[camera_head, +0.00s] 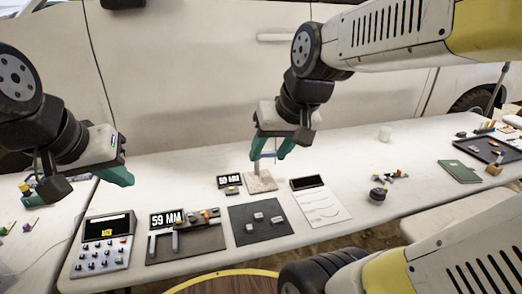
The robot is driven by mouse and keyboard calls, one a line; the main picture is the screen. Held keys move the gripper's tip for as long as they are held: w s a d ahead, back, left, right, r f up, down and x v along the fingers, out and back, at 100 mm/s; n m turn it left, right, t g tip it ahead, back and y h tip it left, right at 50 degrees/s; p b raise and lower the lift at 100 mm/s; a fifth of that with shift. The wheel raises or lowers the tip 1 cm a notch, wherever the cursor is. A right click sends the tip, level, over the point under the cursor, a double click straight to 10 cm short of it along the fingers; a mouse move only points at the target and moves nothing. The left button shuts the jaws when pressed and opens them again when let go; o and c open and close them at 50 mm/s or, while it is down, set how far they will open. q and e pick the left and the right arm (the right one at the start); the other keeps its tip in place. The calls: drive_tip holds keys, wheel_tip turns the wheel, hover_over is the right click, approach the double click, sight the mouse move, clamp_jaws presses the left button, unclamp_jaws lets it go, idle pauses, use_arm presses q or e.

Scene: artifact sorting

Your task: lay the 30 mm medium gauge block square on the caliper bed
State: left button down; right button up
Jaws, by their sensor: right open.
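The caliper bed (205,243) is a dark slab at the front left, with a pale caliper and a "59 MM" display (168,219) at its back. I cannot tell which block is the 30 mm medium one. My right gripper (273,154) is open above a pale stand, with no block visible between its teal fingers. My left gripper (121,177) hangs above the table's left part; its opening cannot be made out.
The pale stand (261,185) and a small "MM" display (230,181) are behind the mat. A keypad box (103,243) is left of the bed. A white sheet (321,206) and a dark round object (377,194) are to the right.

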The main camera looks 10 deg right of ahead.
drive_tip(key=s, duration=0.3)
drive_tip(key=shift+s+a+r+t, duration=0.15)
drive_tip(key=shift+s+r+t, duration=0.1)
drive_tip(key=shift+r+t, duration=0.15)
drive_tip(key=n+g+h, duration=0.2)
drive_tip(key=n+g, duration=0.4)
drive_tip(key=n, duration=1.2)
hover_over(259, 215)
drive_tip(key=f, duration=3.1)
drive_tip(key=shift+s+f, duration=0.2)
drive_tip(key=shift+f, duration=0.15)
drive_tip(key=f, duration=0.7)
drive_tip(key=shift+w+a+f, duration=0.1)
drive_tip(key=shift+w+f, duration=0.15)
drive_tip(key=shift+f, duration=0.15)
clamp_jaws()
